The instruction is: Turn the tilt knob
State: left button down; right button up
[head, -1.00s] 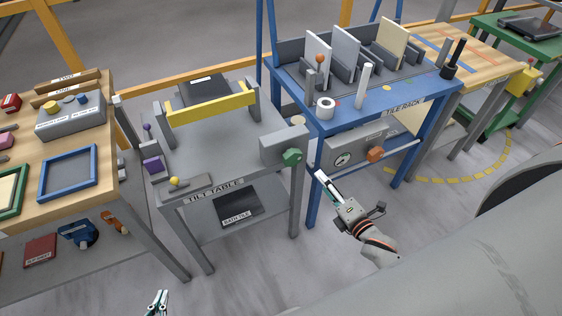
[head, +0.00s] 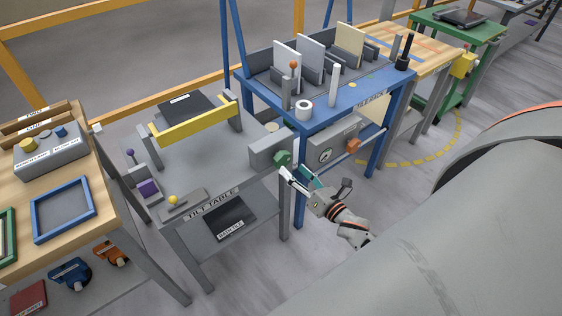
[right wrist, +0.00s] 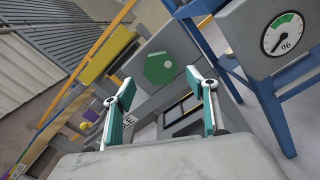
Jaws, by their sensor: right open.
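The green six-sided knob (head: 282,158) sits on a grey box (head: 262,152) at the front right corner of the tilt table (head: 200,165). My right gripper (head: 294,172) is open and empty, just in front of the knob and slightly below it. In the right wrist view the green knob (right wrist: 160,68) shows ahead, between and slightly beyond the open fingertips of the gripper (right wrist: 160,82). I see no contact with the knob. My left gripper is out of view.
A wooden bench (head: 85,185) stands at the left. A yellow bar (head: 195,122) crosses the tilt table.

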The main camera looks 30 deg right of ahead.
aim_at(284, 162)
jog(key=w, duration=0.6)
jog(key=shift+w+a, duration=0.25)
jog(key=shift+w, duration=0.1)
jog(key=c, duration=1.1)
